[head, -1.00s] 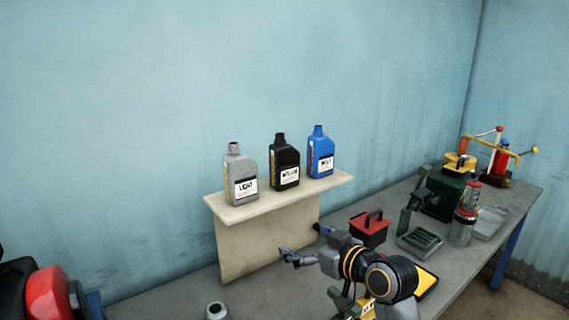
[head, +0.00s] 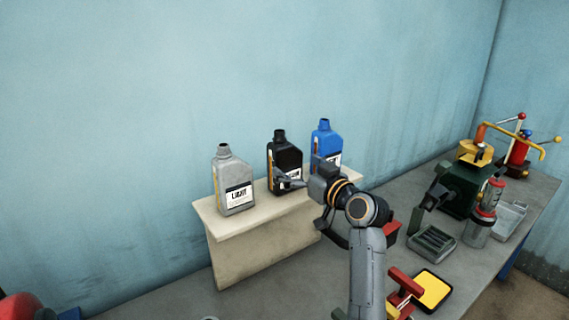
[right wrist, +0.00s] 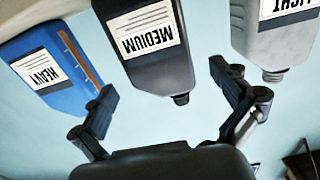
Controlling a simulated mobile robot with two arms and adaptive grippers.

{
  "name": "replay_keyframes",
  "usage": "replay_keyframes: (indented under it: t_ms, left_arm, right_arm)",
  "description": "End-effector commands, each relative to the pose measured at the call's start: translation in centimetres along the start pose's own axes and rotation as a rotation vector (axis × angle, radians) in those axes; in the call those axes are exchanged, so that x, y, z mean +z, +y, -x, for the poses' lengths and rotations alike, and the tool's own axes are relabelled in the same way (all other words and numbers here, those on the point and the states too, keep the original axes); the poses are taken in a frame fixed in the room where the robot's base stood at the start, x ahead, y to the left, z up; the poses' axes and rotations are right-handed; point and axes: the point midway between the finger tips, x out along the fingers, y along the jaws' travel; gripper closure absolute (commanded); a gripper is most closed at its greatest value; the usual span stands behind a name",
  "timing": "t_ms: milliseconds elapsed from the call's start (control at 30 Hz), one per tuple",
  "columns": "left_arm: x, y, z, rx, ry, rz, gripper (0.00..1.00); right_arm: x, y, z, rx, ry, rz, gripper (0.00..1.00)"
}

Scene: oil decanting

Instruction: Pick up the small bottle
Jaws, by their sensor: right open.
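Three oil bottles stand upright in a row on a raised pale shelf: a grey one labelled LIGHT (head: 233,182), a black one labelled MEDIUM (head: 283,158) and a blue one labelled HEAVY (head: 325,138). I cannot tell which one the task calls small. My right gripper (head: 300,174) is open and empty, in front of the black bottle, partly covering it and the blue one. In the right wrist view, which is upside down, the open fingers (right wrist: 165,98) spread to either side of the black bottle (right wrist: 155,60), with the blue (right wrist: 45,70) and grey (right wrist: 275,45) bottles beyond them. My left gripper is out of view.
The pale shelf (head: 265,233) stands on a long grey workbench against a blue wall. To the right are a dark tray (head: 432,240), a green machine (head: 462,188), a metal canister (head: 480,225) and a yellow-topped pad (head: 432,290). A red object (head: 20,308) shows at lower left.

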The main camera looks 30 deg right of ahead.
Motion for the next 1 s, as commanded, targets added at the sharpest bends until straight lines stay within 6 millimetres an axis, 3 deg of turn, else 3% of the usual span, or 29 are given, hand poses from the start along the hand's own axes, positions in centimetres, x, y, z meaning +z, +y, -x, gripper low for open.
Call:
replay_keyframes:
  t_ms: [133, 267, 500, 733, 767, 1000]
  left_arm:
    - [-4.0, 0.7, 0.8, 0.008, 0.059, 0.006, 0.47]
    - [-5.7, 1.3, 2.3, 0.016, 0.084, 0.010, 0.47]
    - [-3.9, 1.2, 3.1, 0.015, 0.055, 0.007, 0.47]
    - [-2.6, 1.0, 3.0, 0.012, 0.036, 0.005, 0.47]
    - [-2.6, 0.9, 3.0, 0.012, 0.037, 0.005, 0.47]
    - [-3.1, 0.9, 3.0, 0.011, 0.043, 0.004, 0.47]
  right_arm:
    - [-0.2, 0.0, -1.0, 0.000, 0.000, -0.002, 0.00]
    - [-0.3, 0.2, -2.9, -0.001, -0.001, -0.005, 0.00]
    - [0.1, 0.3, -5.3, 0.000, -0.001, -0.001, 0.00]
    - [0.3, 0.3, -5.4, 0.001, 0.000, 0.001, 0.00]
    - [0.3, 0.3, -5.4, 0.001, 0.000, 0.001, 0.02]
    - [0.3, 0.3, -5.4, 0.000, -0.001, 0.000, 0.51]
